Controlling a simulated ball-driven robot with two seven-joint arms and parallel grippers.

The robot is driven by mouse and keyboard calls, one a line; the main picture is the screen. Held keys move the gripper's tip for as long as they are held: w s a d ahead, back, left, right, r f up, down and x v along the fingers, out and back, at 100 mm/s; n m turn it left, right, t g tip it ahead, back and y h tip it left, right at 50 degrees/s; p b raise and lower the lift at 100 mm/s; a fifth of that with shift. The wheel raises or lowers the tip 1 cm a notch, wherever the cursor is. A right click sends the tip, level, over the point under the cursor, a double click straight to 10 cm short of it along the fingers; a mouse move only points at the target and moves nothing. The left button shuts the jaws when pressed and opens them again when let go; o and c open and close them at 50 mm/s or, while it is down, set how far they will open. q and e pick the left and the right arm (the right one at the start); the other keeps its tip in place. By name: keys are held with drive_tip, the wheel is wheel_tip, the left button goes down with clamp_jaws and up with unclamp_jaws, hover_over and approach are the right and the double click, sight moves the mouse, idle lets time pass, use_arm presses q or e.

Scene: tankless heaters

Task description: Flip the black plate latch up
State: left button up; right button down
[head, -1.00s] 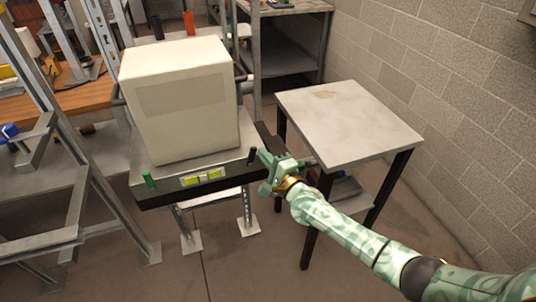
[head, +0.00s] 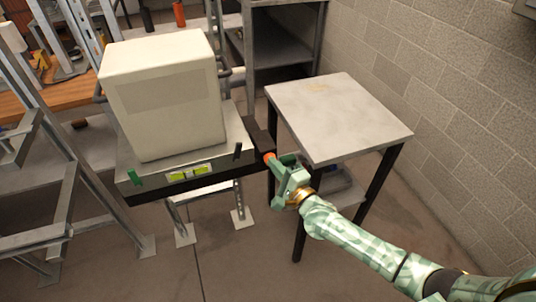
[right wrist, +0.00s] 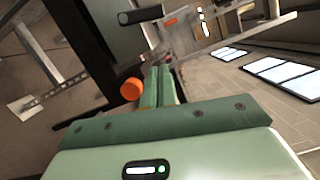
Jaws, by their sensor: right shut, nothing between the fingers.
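A dark plate (head: 200,182) runs along the front edge of the platform under the pale box, and a dark piece (head: 262,140) extends at its right end. I cannot tell which part is the latch. My right gripper (head: 279,162) is shut and empty, just right of the plate's right end. An orange round end (head: 269,157) shows close by its fingertips; it also shows left of the fingers in the right wrist view (right wrist: 130,88). Whether the fingers touch it or the plate is unclear. My left gripper is out of view.
The pale box (head: 165,95) stands on the platform. A yellow-green level (head: 189,173) is on the platform front. A grey-topped table (head: 335,115) with black legs stands right behind my right gripper. A metal frame (head: 50,150) stands at the left.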

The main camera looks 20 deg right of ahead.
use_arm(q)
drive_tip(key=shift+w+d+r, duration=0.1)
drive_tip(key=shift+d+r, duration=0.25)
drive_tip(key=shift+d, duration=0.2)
use_arm(e)
drive_tip(key=v, duration=0.4)
drive_tip(key=shift+s, duration=0.1)
